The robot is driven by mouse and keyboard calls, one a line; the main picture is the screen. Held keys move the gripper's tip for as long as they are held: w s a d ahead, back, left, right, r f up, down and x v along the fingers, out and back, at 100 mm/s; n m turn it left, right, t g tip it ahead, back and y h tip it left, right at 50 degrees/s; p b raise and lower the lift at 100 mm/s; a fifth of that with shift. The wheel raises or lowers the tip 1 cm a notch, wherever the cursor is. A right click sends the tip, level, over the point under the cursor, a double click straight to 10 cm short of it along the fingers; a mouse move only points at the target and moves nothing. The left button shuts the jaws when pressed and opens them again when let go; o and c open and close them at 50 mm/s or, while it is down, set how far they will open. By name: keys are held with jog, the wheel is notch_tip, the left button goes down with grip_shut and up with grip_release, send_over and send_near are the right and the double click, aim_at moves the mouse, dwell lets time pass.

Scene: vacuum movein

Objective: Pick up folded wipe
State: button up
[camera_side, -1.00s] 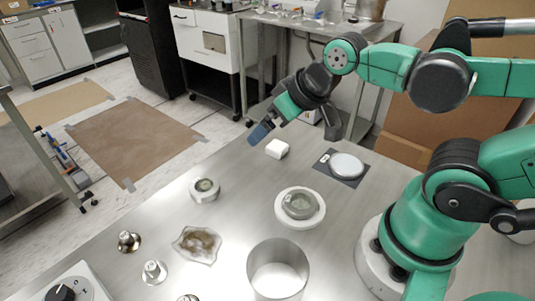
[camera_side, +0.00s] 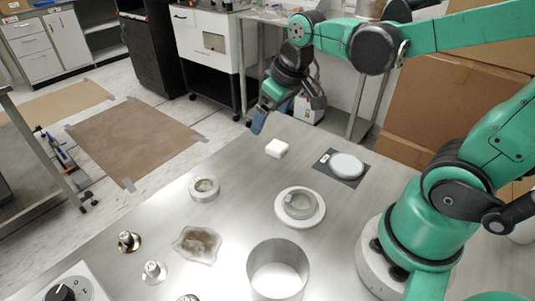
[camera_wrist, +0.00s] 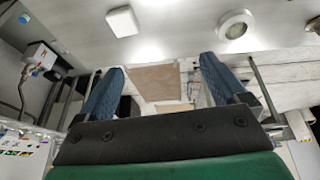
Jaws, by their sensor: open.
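The folded wipe (camera_side: 277,148) is a small white block lying flat on the metal table. In the wrist view the wipe (camera_wrist: 122,21) is at the top, left of centre, ahead of and apart from the fingers. My gripper (camera_side: 261,118) is above the table, up and slightly left of the wipe in the side view, with its blue fingers pointing down. In the wrist view the two blue fingers of my gripper (camera_wrist: 162,66) are spread wide with nothing between them.
A round grey-white ring (camera_side: 204,189), a round dish with a grey piece (camera_side: 300,205), a white disc on a dark square (camera_side: 346,166) and a metal cylinder (camera_side: 278,270) stand on the table (camera_side: 145,212). A stained translucent sheet (camera_side: 197,245) lies nearer. Space around the wipe is clear.

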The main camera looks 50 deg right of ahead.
aim_at(277, 145)
jog(key=w+d+f+g, duration=0.1)
jog(key=d+f, duration=0.1)
jog(key=w+d+f+g, duration=0.1)
jog(key=d+f, duration=0.1)
jog(key=w+d+f+g, duration=0.1)
jog(key=d+f, duration=0.1)
jog(key=shift+w+g, duration=0.2)
jog(key=shift+g, duration=0.2)
jog(key=shift+d+f+y, duration=0.2)
jog(key=shift+f+y, duration=0.1)
jog(key=shift+f, duration=3)
jog(key=c, duration=1.3)
